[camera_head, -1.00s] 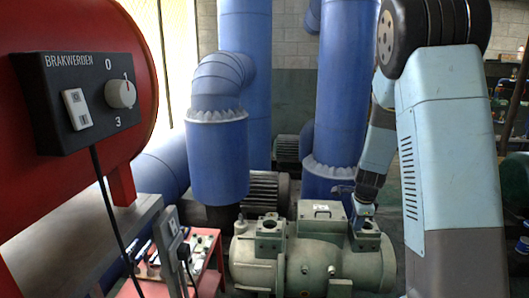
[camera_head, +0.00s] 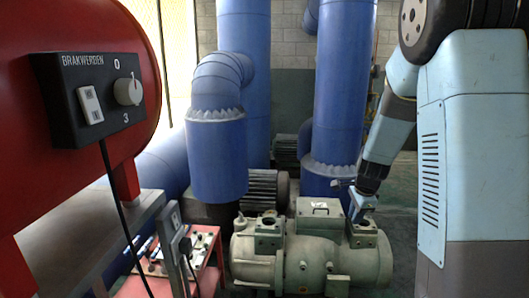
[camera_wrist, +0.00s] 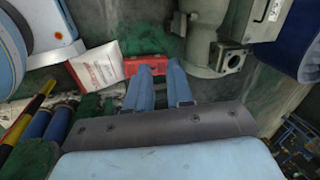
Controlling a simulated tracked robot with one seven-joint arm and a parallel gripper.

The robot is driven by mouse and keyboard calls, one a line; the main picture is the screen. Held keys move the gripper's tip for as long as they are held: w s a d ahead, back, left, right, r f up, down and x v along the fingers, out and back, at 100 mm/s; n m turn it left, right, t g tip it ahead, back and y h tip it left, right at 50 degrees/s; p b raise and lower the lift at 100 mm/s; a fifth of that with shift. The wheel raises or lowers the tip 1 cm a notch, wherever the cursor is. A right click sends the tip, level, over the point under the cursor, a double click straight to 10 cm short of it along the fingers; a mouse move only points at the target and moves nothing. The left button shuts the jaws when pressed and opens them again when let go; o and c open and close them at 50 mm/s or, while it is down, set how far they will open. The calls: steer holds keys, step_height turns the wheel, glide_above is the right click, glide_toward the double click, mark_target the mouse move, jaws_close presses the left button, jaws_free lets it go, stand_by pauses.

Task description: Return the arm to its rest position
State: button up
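My arm (camera_head: 391,130) reaches down on the right side of the head view. My gripper (camera_head: 357,213) hangs just above or beside the right end of the grey-green compressor (camera_head: 335,262); I cannot tell if it touches. In the wrist view, the two blue fingers of my gripper (camera_wrist: 158,80) stand apart. Nothing shows held between them.
At left are a red tank (camera_head: 75,150), a black switch box (camera_head: 92,98) with a knob, and a red table (camera_head: 215,262) with fittings. Blue ducts (camera_head: 218,165) stand behind the compressor. The wrist view shows a white-and-red packet (camera_wrist: 97,66) and a red box (camera_wrist: 147,65).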

steer(key=s+a+r+n+t, duration=0.1)
steer(key=s+a+r+n, duration=0.2)
steer(key=s+r+n, duration=0.5)
steer(key=s+a+r+n+t, duration=0.1)
steer(key=s+a+r+n, duration=0.2)
steer(key=s+r+n, duration=0.6)
steer(key=s+r, duration=0.5)
steer(key=s, duration=0.6)
steer(key=shift+s+t, duration=0.3)
steer(key=shift+t, duration=0.1)
